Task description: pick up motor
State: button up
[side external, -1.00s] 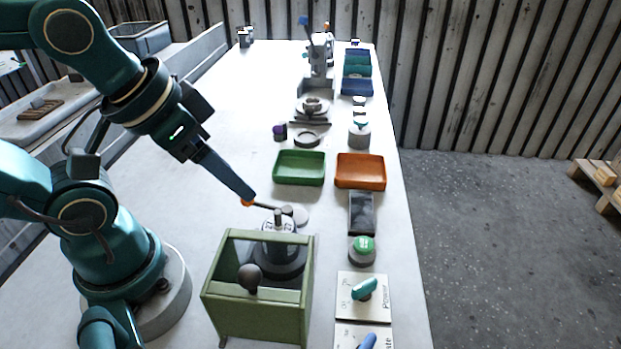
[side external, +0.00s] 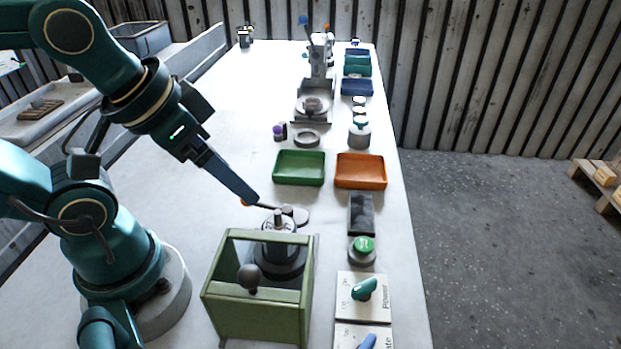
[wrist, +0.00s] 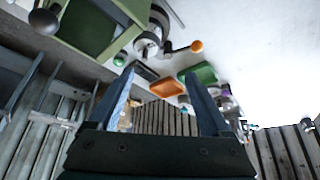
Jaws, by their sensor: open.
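A grey cylinder with a short upright shaft (side external: 278,227) stands on a round dark base behind the green box-shaped frame. It looks like the motor, but I cannot be sure. In the wrist view a grey round part (wrist: 147,42), seemingly the same one, lies beyond my fingers near the top. My gripper (side external: 256,201) points down to the right, just up and left of the cylinder and apart from it. In the wrist view its two blue fingers (wrist: 160,74) are spread with nothing held between them. A lever with an orange ball (wrist: 196,46) is close by; in the side view my fingertips partly cover the ball.
The green frame (side external: 255,312) with a dark ball knob stands in front. A green tray (side external: 299,181) and an orange tray (side external: 360,185) lie behind. A green button (side external: 364,244) and a power switch panel (side external: 350,308) line the right edge. The table's left middle is clear.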

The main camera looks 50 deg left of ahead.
jog(key=m+g, duration=0.2)
jog(key=g, duration=0.3)
send_over(280, 211)
jog(key=shift+a+f, duration=0.1)
jog(key=shift+f, duration=0.05)
jog(key=shift+w+f+g, duration=0.1)
jog(key=shift+f+g, duration=0.2)
jog(key=shift+f, duration=0.3)
notch_tip(280, 211, down, 6)
jog(key=shift+f, duration=0.2)
jog(key=shift+s+f, duration=0.15)
jog(key=shift+f, duration=1.2)
jog(key=shift+s+f, duration=0.15)
jog(key=shift+f, duration=1.2)
grip_shut()
